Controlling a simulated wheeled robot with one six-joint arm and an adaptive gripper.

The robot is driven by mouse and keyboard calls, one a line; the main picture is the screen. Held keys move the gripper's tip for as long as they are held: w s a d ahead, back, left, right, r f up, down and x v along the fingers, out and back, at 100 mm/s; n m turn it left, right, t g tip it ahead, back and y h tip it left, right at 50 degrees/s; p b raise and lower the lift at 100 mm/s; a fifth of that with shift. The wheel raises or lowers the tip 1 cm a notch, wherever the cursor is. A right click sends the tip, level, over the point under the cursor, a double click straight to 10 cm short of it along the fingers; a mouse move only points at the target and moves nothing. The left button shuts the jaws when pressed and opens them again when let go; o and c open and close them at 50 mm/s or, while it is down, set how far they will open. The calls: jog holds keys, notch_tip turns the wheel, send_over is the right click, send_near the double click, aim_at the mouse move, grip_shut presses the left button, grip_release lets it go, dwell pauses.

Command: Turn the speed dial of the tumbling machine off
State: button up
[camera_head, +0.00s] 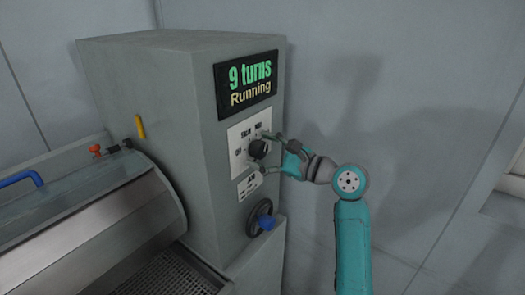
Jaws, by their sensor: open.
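The tumbling machine (150,85) is a tall grey cabinet with a drum housing at its lower left. Its black speed dial (258,149) sits on a white panel (237,152) with small markings. The display (247,85) above reads "9 turns" and "Running". My gripper (264,152) is open, coming from the right, with one finger above the dial and one below it. The fingers appear to be around the dial or just in front of it; I cannot tell whether they touch it. The dial's exact pointer position is too small to read.
A black handwheel with a blue knob (266,222) sticks out below the panel. A yellow handle (140,126) is on the cabinet's left face. A blue handle (21,179) and a red knob (95,149) are at the far left. The space right of my arm is clear before the wall.

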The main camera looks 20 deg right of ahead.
jog(key=c, duration=1.2)
jog(key=shift+o, duration=0.2)
jog(key=shift+n, duration=0.3)
jog(key=n, duration=0.4)
jog(key=shift+a, duration=0.1)
jog(key=n, duration=0.5)
jog(key=shift+f+n+h, duration=0.1)
jog(key=shift+n+h, duration=0.2)
jog(key=n, duration=0.8)
jog(key=shift+f+n+h, duration=0.1)
jog(key=shift+n+h, duration=0.2)
jog(key=shift+n, duration=0.1)
